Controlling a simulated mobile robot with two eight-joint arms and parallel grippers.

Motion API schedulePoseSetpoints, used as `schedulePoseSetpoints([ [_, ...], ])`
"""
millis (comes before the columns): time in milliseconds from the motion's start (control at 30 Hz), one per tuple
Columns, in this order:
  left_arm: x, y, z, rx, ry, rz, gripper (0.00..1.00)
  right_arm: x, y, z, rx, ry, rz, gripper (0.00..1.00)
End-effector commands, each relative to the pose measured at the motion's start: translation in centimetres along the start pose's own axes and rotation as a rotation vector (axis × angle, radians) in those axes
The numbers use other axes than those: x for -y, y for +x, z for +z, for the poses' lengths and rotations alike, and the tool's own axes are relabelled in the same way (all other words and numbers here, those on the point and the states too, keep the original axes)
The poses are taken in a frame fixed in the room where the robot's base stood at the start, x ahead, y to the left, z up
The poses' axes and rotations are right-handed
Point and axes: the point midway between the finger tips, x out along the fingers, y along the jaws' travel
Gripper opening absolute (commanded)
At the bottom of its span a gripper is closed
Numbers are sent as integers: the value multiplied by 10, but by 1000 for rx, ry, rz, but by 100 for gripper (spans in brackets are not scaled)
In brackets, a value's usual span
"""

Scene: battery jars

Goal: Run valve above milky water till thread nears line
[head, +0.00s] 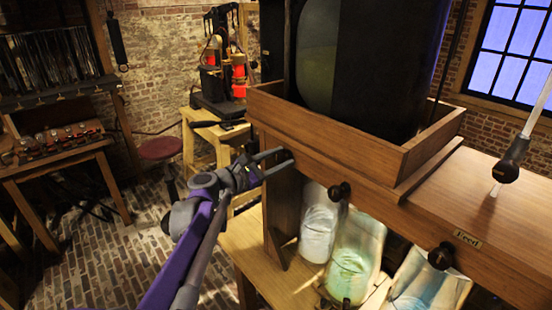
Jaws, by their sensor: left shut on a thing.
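My left gripper (272,160) reaches in from the left, its fingers closed at the left end of the wooden beam (330,170). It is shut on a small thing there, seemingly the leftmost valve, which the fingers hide. A jar of milky whitish water (318,225) stands below the beam, just right of the gripper. Two black valve knobs show further along the beam, one at the middle (340,191) and one near the Feed label (441,256). I cannot make out a thread or a line. My right gripper is not in view.
A greenish jar (354,255) and a bluish jar (430,285) stand right of the milky one. A large dark vessel sits in a wooden tray (430,150) on top. A black-handled glass rod (510,160) is at right. Brick floor (100,255) lies open at left.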

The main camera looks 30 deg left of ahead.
Motion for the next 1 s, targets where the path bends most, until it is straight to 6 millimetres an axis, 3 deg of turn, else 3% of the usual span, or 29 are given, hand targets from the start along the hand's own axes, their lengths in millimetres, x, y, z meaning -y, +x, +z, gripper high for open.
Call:
schedulePoseSetpoints([
  [33,-1,0,0,1,-3,3,0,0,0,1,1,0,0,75],
  [67,-1,0,0,1,-3,3,49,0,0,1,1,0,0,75],
  [300,0,0,0,0,-4,2,88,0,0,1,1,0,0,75],
  [667,0,-4,-1,-1,-5,2,88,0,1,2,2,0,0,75],
  [1000,-1,-42,-1,-2,-5,4,88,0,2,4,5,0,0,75],
])
